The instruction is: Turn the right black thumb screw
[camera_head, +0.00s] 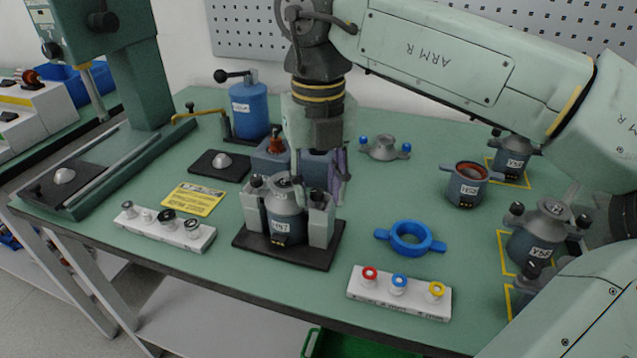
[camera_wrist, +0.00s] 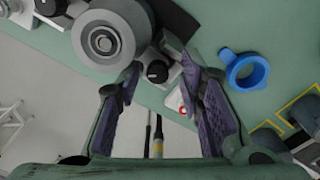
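The grey stator housing (camera_head: 287,222) sits between two grey clamp posts on a black base plate (camera_head: 290,255). The right black thumb screw (camera_head: 317,197) tops the right post; the left black thumb screw (camera_head: 257,181) tops the left one. My gripper (camera_head: 324,172) hangs at the right post, its purple fingers partly hidden behind the fixture. In the wrist view, my gripper (camera_wrist: 163,68) is open. The right thumb screw (camera_wrist: 157,71) shows between its fingertips, with gaps on both sides. I cannot tell the remaining height. The stator (camera_wrist: 105,40) is close to the left finger.
A blue ring (camera_head: 410,238) lies right of the fixture. A white strip with coloured knobs (camera_head: 398,294) is at the front edge, and another white strip (camera_head: 165,227) lies left. A blue cylinder (camera_head: 249,107) stands behind. Several stators, including one upright (camera_head: 466,185), stand right.

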